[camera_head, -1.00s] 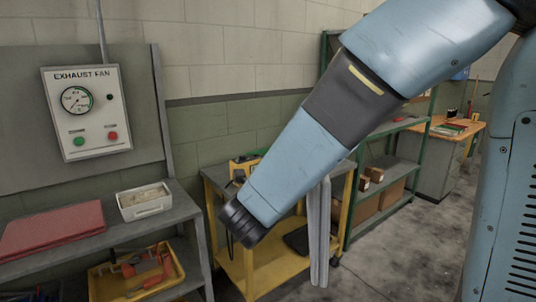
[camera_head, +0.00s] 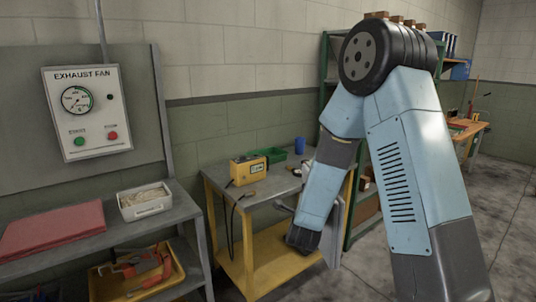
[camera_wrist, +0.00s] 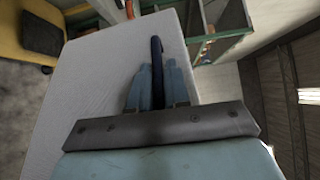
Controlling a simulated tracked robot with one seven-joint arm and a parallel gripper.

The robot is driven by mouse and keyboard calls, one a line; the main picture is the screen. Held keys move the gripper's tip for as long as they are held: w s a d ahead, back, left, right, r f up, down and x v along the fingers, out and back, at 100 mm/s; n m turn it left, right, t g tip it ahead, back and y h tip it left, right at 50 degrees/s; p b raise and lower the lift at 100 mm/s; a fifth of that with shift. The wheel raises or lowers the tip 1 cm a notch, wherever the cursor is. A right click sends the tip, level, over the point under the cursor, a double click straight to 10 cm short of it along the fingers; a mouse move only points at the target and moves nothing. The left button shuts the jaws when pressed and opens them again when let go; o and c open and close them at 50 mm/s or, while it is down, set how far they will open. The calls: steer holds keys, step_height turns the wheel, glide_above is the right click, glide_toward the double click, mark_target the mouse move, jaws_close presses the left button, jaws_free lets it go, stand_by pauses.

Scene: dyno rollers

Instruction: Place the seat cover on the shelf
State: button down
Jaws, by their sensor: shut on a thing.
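A light grey flat panel, which I take to be the seat cover (camera_wrist: 90,88), fills the middle of the wrist view. A dark blue strip (camera_wrist: 157,65) stands out from it between my fingers. My gripper (camera_wrist: 158,82) is shut on it. In the head view, part of the seat cover (camera_head: 334,236) hangs upright beside the yellow cart, partly behind my arm; my fingers are hidden there. A green-framed shelf (camera_head: 328,70) stands behind my arm, largely covered by it. A low grey shelf (camera_head: 105,240) stands at left.
A maroon folded item (camera_head: 52,229) and a white tray (camera_head: 146,201) lie on the grey shelf, above a yellow bin (camera_head: 136,276). The yellow cart (camera_head: 262,275) carries a yellow meter (camera_head: 248,170), a green tray (camera_head: 271,155) and a blue cup (camera_head: 300,145). Floor is open at right.

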steer(key=w+d+f+n+y, duration=0.1)
steer(key=d+f+y, duration=0.1)
steer(key=d+f, duration=0.3)
steer(key=w+d+f+n+y, duration=0.1)
steer(key=d+f, duration=0.4)
steer(key=f, duration=0.7)
steer(key=shift+w+f+n+t+y, duration=0.2)
steer(key=shift+n+t+y, duration=0.1)
steer(key=shift+y, duration=0.1)
